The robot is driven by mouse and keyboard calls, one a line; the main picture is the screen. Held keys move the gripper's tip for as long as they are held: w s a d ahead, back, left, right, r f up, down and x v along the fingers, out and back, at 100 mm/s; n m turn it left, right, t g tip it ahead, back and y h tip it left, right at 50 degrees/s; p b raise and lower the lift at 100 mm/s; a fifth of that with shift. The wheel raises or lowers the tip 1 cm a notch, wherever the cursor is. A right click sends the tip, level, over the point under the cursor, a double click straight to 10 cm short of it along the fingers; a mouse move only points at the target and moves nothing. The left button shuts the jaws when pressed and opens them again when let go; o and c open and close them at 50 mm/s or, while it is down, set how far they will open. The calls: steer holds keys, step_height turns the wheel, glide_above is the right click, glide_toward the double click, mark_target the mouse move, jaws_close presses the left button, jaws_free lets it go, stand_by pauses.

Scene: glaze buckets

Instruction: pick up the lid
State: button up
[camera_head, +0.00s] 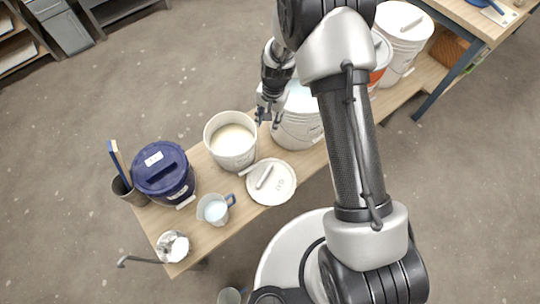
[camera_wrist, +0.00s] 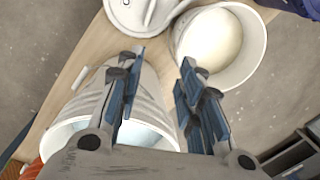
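The lid (camera_head: 271,181) is a white disc with a bar handle, lying flat on the wooden bench in front of an open white bucket (camera_head: 232,140) of cream glaze. The wrist view shows part of the lid (camera_wrist: 122,14) at the top edge, beyond my fingers. My gripper (camera_head: 267,114) is at a second white bucket (camera_head: 298,124), near its left rim and apart from the lid. In the wrist view my gripper (camera_wrist: 163,75) has its fingers spread with nothing between them. The second bucket is partly hidden by my arm; the wrist view shows pale blue contents in it.
A navy lidded bucket (camera_head: 163,174), a cup of brushes (camera_head: 127,190), a blue-handled jug (camera_head: 214,209) and a metal pot (camera_head: 173,246) stand at the bench's left. A white lidded bucket (camera_head: 402,38) stands at the upper right. Bare bench surrounds part of the lid.

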steer(key=m+g, duration=0.1)
glide_toward(265, 175)
steer(key=f+b, duration=0.1)
steer(key=b, duration=0.1)
steer(key=f+b, duration=0.2)
steer(key=shift+w+a, duration=0.15)
steer(key=shift+a, duration=0.2)
steer(key=shift+s+a+f+b, duration=0.15)
steer(key=shift+f+b, duration=0.25)
steer(key=shift+f, duration=0.6)
steer(key=shift+s+d+f+b, duration=0.15)
steer(key=shift+f+b, duration=0.3)
steer(key=shift+f, duration=0.5)
steer(key=shift+s+a+f+b, duration=0.15)
steer(key=shift+f+b, duration=0.25)
steer(key=shift+f, duration=0.6)
steer(key=shift+f+b, duration=0.2)
steer(key=shift+b, duration=0.1)
jaws_close()
